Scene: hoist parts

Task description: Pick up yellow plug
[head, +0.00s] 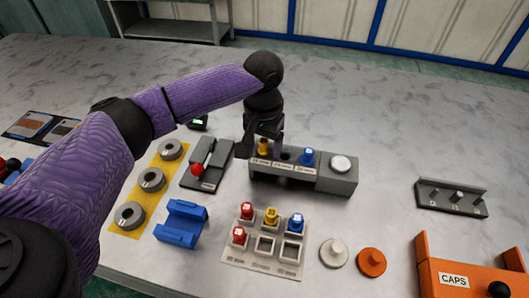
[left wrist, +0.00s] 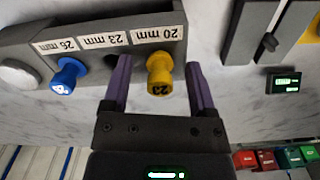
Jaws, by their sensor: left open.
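A yellow plug (head: 264,146) stands in the grey labelled block (head: 335,180), behind the 20 mm label. In the left wrist view the yellow plug (left wrist: 159,72) shows a dark number on its end, and a blue plug (left wrist: 66,76) stands by the 26 mm label. The hole by the 23 mm label looks empty, partly covered by a finger. My left gripper (left wrist: 158,64) is open, its purple fingers on either side of the yellow plug with gaps visible. In the head view my left gripper (head: 262,135) is over the block's left end.
A grey device with a red knob (head: 197,170) stands left of the block. A blue cradle (head: 181,223) and an orange CAPS bin (head: 425,255) are nearer. The table is clear behind the block.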

